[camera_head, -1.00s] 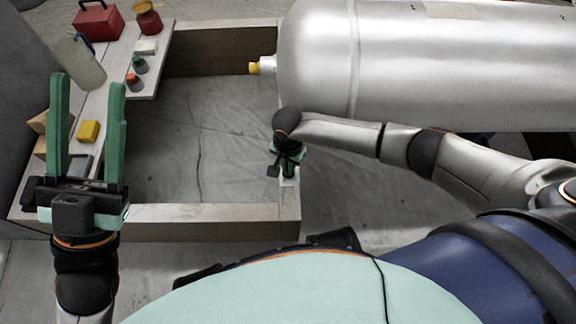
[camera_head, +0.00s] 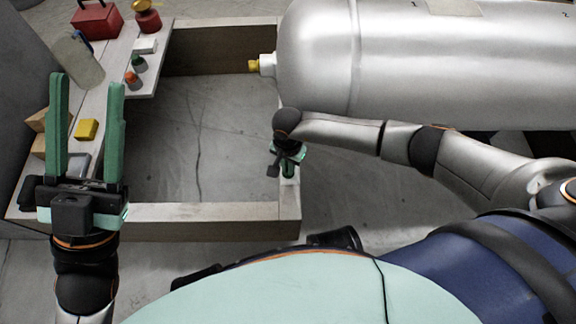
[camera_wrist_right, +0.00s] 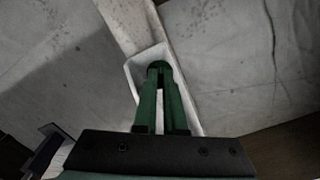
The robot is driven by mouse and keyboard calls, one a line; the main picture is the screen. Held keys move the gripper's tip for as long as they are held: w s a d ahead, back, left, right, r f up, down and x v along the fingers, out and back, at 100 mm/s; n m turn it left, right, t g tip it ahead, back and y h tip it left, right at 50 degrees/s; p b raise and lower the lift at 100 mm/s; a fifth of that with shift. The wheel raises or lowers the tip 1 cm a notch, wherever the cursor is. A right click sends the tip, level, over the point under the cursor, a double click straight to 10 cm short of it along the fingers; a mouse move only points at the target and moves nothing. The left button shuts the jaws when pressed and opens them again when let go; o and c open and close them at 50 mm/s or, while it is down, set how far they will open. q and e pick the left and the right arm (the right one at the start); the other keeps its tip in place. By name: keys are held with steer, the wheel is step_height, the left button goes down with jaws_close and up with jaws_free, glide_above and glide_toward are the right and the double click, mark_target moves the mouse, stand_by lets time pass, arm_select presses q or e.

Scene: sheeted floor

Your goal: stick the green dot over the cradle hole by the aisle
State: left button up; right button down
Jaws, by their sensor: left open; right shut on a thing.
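My right gripper (camera_head: 289,170) points down at a small white tray (camera_head: 290,182) on the wooden frame's right side. In the right wrist view its green fingers (camera_wrist_right: 158,72) are closed inside the white tray (camera_wrist_right: 134,72). A rounded green shape shows between the fingertips and appears to be the green dot, but fingers and dot are hard to tell apart. My left gripper (camera_head: 87,100) is open and empty, fingers pointing up the picture by the left shelf. I cannot make out the cradle hole; the cradle beneath the tank is largely hidden.
A large silver tank (camera_head: 430,65) with a yellow-tipped valve (camera_head: 254,66) fills the upper right. The left shelf (camera_head: 105,115) holds a red box (camera_head: 97,22), a clear bottle (camera_head: 80,62), a yellow block (camera_head: 86,129) and small pots.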

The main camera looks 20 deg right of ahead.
steer(key=c, duration=0.9)
jaws_free()
steer(key=shift+r+p, duration=2.95)
steer(key=shift+r, duration=3.35)
